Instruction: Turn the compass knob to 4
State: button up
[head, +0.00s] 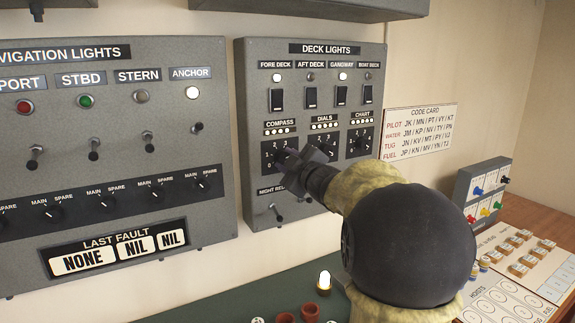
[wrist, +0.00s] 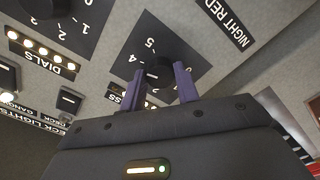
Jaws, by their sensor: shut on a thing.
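The compass dial (head: 268,149) is a black numbered plate under the COMPASS label on the deck lights panel. My gripper (head: 290,160) reaches it from the right and hides most of its knob. In the wrist view the dark compass knob (wrist: 158,68) lies between the two purple fingers of my gripper (wrist: 160,84), which are shut on it. The numbers 4 and 5 show beside the knob there, and the picture is turned over. I cannot tell which number the knob points to.
The DIALS dial (head: 323,144) and CHART dial (head: 360,141) sit to the right on the same panel. Switches (head: 311,97) are above. The night red lever (head: 273,211) is below. The navigation lights panel (head: 115,122) is at left, and a code card (head: 420,130) at right.

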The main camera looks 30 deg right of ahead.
jog(key=shift+f, duration=0.1)
jog(key=o, duration=1)
jog(key=shift+c, duration=0.2)
jog(key=shift+s, duration=0.1)
jog(key=s+b, duration=0.2)
jog(key=s, duration=1.5)
jog(key=shift+d, duration=0.25)
